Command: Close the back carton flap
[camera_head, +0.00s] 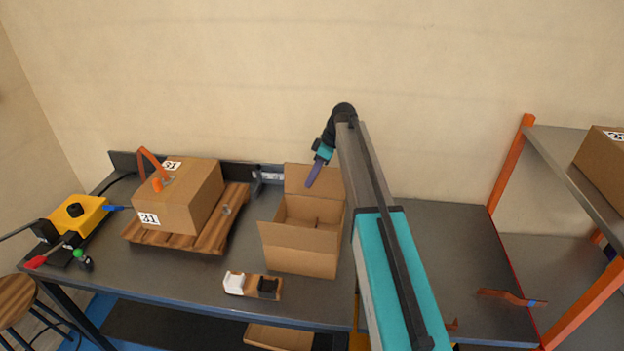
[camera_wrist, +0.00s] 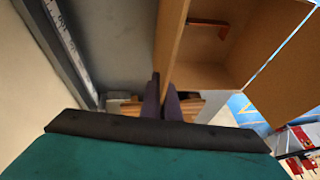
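The open carton (camera_head: 301,262) stands on the workbench, with its inside showing from above. Its back flap (camera_head: 326,183) stands upright along the far side. In the wrist view the flap (camera_wrist: 171,45) shows nearly edge-on, and the carton's interior lies to its right. My gripper (camera_head: 309,184) is at the back flap, pointing down, with a purple finger in front of the flap's face in the head view. In the wrist view my gripper (camera_wrist: 162,103) has its two purple fingers close together, one on each side of the flap's thin edge. The fingertips' far ends are partly hidden.
A closed carton (camera_head: 190,205) sits on a wooden pallet (camera_head: 226,232) to the left. A small holder with white and black parts (camera_head: 253,286) lies in front of the open carton. A yellow bender (camera_head: 78,213) is at far left. Orange-framed shelving (camera_head: 510,165) stands right.

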